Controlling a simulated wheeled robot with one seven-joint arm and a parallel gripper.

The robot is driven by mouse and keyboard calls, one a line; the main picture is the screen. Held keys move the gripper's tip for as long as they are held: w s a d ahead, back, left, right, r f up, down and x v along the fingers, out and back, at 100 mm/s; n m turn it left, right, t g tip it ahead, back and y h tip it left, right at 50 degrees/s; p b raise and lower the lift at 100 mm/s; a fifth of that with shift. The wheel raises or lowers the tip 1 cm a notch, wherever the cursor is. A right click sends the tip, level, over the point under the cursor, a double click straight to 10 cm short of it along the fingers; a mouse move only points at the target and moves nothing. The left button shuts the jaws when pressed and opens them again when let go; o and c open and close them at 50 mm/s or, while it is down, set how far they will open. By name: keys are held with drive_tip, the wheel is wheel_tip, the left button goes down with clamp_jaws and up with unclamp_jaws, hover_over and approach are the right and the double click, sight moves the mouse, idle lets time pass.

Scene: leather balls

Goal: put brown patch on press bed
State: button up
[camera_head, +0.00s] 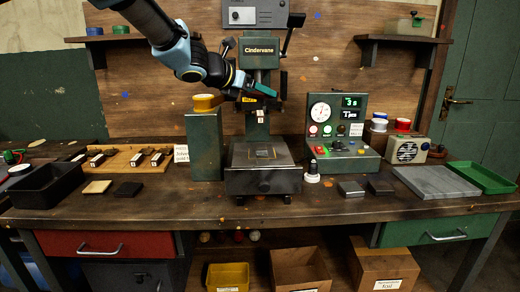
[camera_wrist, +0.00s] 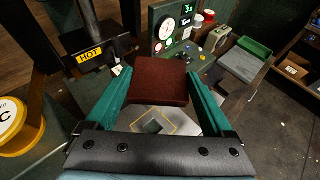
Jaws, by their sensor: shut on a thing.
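My gripper (camera_wrist: 158,100) is shut on a brown patch (camera_wrist: 158,80), a flat reddish-brown square between the two green fingers in the wrist view. In the head view my gripper (camera_head: 263,89) is in front of the green press, high above the press bed (camera_head: 238,161). The patch is hard to make out in that view. The bed is a dark block with a pale top and a yellow square outline. In the wrist view the bed's top (camera_wrist: 180,118) shows below and partly behind the patch, apart from it.
The press head carries a yellow HOT label (camera_wrist: 90,54) close to the left finger. A green column (camera_head: 205,146) with a yellow spool stands left of the bed. A control box (camera_head: 341,135) stands right. A cream piece (camera_head: 97,187) and a dark piece (camera_head: 128,189) lie at the left.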

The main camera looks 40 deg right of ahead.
wheel_tip(320, 180, down, 17)
drive_tip(key=shift+f+p, duration=0.2)
drive_tip(key=shift+p, duration=0.1)
drive_tip(key=shift+f, duration=0.1)
drive_tip(key=o, duration=1.1)
drive_tip(key=b+v, duration=0.3)
drive_tip(key=v, duration=0.9)
drive_tip(key=shift+a, duration=0.1)
